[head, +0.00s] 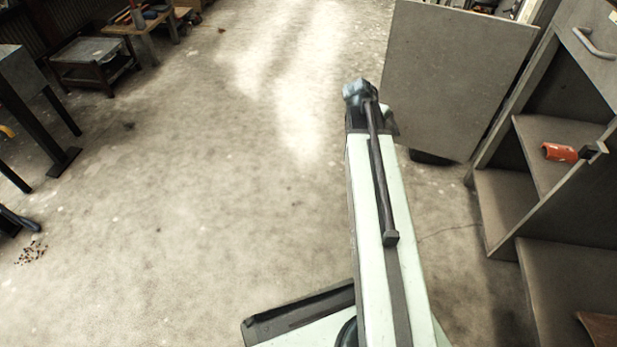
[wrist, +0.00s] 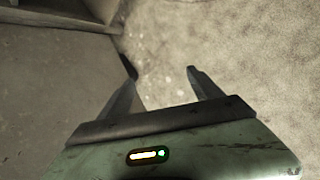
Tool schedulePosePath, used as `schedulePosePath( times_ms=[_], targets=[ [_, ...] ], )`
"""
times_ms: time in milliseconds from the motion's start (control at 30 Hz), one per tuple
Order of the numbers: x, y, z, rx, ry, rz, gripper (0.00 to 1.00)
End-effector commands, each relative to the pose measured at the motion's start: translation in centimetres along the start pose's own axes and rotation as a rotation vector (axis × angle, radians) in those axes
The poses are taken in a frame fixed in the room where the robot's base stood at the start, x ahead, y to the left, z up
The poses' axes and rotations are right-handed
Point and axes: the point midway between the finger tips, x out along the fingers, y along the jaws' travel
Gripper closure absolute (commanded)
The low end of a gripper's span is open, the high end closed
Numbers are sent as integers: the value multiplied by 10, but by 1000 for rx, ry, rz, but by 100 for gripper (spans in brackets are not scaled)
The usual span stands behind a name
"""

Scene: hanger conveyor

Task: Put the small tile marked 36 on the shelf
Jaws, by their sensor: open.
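No tile with a readable 36 shows in either view. A grey shelf unit (head: 507,205) stands open at the right of the head view; I cannot tell whether it is the task's shelf. My gripper (wrist: 160,72) is open in the wrist view, with its two dark fingers apart and nothing visible between them. It points down over bare floor, beside a grey panel. In the head view my arm reaches forward in the middle, and its fingers cannot be made out there.
A grey panel (head: 450,75) stands just right of my arm's end. An orange-red object (head: 559,152) lies on one shelf. The floor (head: 200,200) between is largely clear.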

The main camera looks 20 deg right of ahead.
Motion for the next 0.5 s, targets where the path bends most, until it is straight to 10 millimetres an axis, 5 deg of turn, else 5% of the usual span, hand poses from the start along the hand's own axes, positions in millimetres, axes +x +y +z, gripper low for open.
schedulePosePath(
  times_ms=[33,100,200,300,400,500],
  targets=[
    [-23,-48,-29,57,66,-53,26],
    [-54,-112,-65,158,139,-156,26],
    [-96,-194,-97,271,194,-306,26],
    [-127,-254,-112,346,203,-424,26],
    [-143,-284,-116,388,197,-492,26],
    [-147,-292,-117,404,192,-515,26]
  ],
)
